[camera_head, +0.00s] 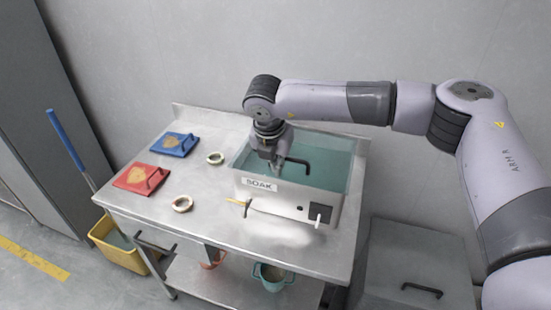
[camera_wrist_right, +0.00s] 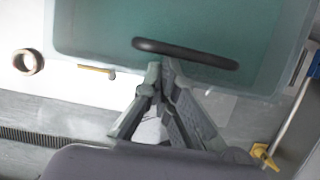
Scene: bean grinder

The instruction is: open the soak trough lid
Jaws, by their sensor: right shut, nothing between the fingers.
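The soak trough (camera_head: 289,205) is a metal box labelled SOAK on the steel table. Its teal see-through lid (camera_head: 328,172) lies across the top and looks closed. A black bar handle (camera_head: 306,162) stands on the lid; it also shows in the wrist view (camera_wrist_right: 200,55). My right gripper (camera_head: 274,166) is over the lid, just left of the handle in the head view. In the wrist view its fingertips (camera_wrist_right: 161,68) are together and empty, close beside the handle; I cannot tell if they touch it. My left gripper is not in view.
A blue board (camera_head: 176,144), a red board (camera_head: 135,178) and two tape-like rings (camera_head: 216,158) (camera_head: 182,203) lie on the table's left. A yellow bucket (camera_head: 121,256) stands on the floor. A small knob and white lever are on the trough's front.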

